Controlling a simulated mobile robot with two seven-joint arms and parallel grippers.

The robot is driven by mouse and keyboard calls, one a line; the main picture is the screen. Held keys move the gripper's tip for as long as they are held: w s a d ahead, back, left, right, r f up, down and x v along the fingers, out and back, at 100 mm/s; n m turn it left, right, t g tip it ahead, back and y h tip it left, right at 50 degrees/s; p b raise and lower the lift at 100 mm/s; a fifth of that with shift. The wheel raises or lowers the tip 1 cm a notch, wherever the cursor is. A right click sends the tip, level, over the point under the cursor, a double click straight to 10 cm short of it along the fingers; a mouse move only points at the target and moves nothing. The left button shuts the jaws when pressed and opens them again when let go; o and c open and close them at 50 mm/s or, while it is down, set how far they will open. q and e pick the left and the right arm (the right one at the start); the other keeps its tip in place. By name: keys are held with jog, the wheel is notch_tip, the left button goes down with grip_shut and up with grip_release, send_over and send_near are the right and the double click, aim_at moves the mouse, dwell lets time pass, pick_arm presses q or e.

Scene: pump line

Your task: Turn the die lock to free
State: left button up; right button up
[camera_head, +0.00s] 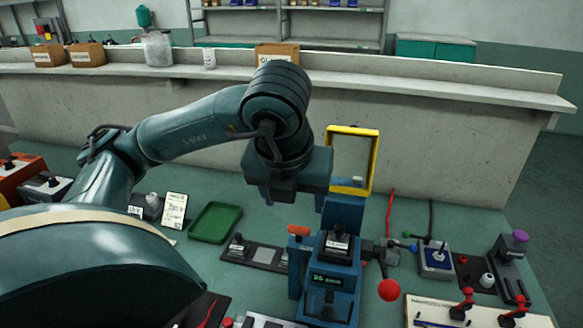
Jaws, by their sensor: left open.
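A blue press-like machine (331,285) stands on the green bench at the centre right, with a small lit display whose text is too small to read surely. An orange handle (299,231) sits at its upper left. A lever with a red ball (388,290) sticks out at its right. A yellow frame (353,132) rises upright behind it. I cannot tell surely which part is the die lock or how it is set. My left gripper (290,198) points down, open, above and behind the orange handle, apart from it. My right gripper is not in view.
A green tray (214,222) lies left of the machine, beside a dark strip with fittings (254,256). A joystick box (436,258) and a purple-knobbed device (511,250) stand at the right. A board with red clamps (480,312) is front right. A concrete wall bounds the back.

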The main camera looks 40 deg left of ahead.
pick_arm(q)
jog(key=shift+p+v, duration=0.6)
jog(key=shift+v, duration=1.15)
